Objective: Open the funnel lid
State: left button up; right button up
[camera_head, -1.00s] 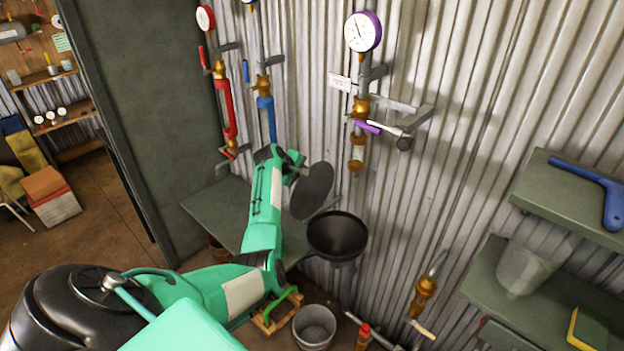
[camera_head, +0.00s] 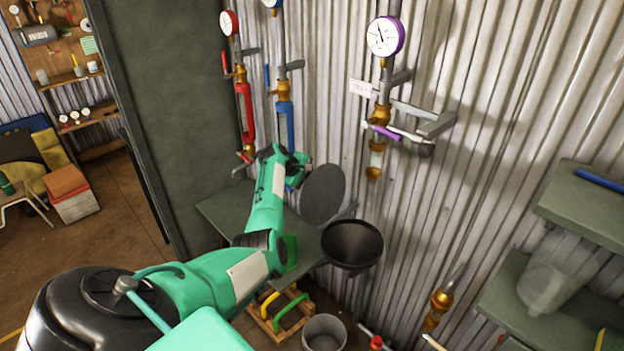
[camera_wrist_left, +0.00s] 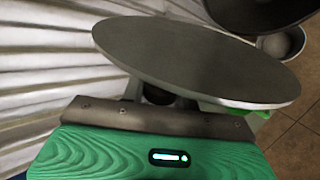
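The funnel (camera_head: 352,243) is a dark, wide-mouthed bowl by the corrugated wall, and its mouth is uncovered in the head view. The funnel lid (camera_head: 323,194) is a round grey disc tilted up steeply at the funnel's back left edge. My left gripper (camera_head: 297,167) is beside the lid's upper left edge. In the left wrist view the lid (camera_wrist_left: 200,60) spans the area in front of the gripper, with the funnel (camera_wrist_left: 262,12) beyond it. The lid hides the fingertips there, so I cannot tell their opening or contact. My right gripper is not in view.
A grey table (camera_head: 225,213) stands left of the funnel. A bucket (camera_head: 324,333) and a wooden crate (camera_head: 277,318) are on the floor below. Gauges and valve pipes line the wall, including a purple-rimmed gauge (camera_head: 385,36). Shelves (camera_head: 590,205) are at the right.

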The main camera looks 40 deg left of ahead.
pick_arm(q)
jog(key=o, duration=0.4)
jog(key=shift+w+f, duration=0.1)
jog(key=shift+o, duration=0.2)
jog(key=b+v, duration=0.2)
jog(key=v, duration=1.1)
jog(key=shift+s+r, duration=0.25)
jog(key=shift+s, duration=0.05)
